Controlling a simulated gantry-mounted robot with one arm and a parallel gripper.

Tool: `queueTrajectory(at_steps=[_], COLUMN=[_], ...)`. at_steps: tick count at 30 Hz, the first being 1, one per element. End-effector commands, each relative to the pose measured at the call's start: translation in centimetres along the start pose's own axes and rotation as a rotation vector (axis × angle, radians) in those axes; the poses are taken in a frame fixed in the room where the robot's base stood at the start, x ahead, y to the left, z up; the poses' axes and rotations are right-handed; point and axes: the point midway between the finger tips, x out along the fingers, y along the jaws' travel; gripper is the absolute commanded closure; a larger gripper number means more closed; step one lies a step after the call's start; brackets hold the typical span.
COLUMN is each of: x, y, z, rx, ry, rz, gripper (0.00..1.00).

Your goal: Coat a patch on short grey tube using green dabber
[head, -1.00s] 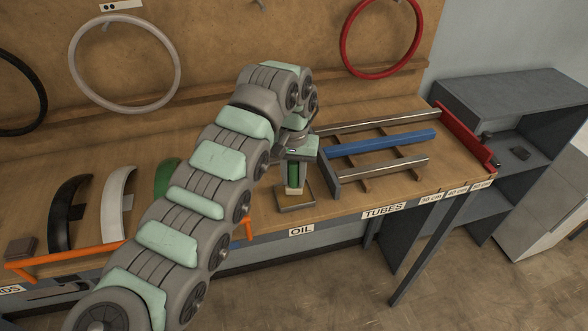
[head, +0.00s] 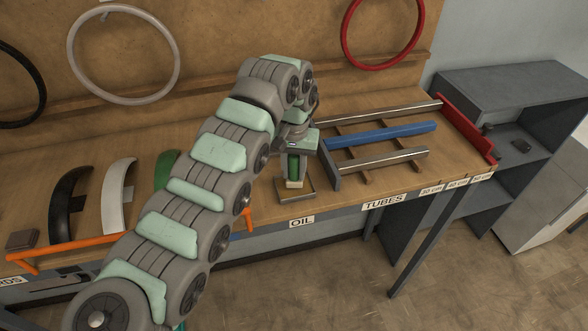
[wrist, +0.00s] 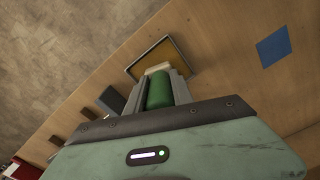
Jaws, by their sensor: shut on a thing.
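My gripper (head: 293,168) is shut on the green dabber (wrist: 159,92), which points down with its pale tip (wrist: 157,68) lowest. The tip is at the shallow oil tray (head: 310,197); I cannot tell whether it touches the oil. In the wrist view the tray (wrist: 186,66) shows a brownish-yellow inside just beyond the tip. The short grey tube (head: 385,159) lies at the front of the tube rack, to the right of my gripper. Its left end is near the rack's dark end plate.
A blue tube (head: 385,137) and a longer grey tube (head: 385,116) lie behind the short one. A dark end plate (head: 329,166) stands between tray and tubes, and a red bar (head: 466,132) is at the right. Curved mudguards (head: 116,196) stand left of my arm.

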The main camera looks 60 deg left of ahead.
Motion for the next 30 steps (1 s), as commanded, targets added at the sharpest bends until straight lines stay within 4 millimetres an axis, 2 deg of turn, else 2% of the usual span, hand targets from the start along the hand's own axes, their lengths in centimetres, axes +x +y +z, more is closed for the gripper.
queueTrajectory(at_steps=[30], x=[0.84], y=[0.01], z=[-0.01], rx=[0.0], ry=[0.0], rz=[0.0], gripper=[1.0])
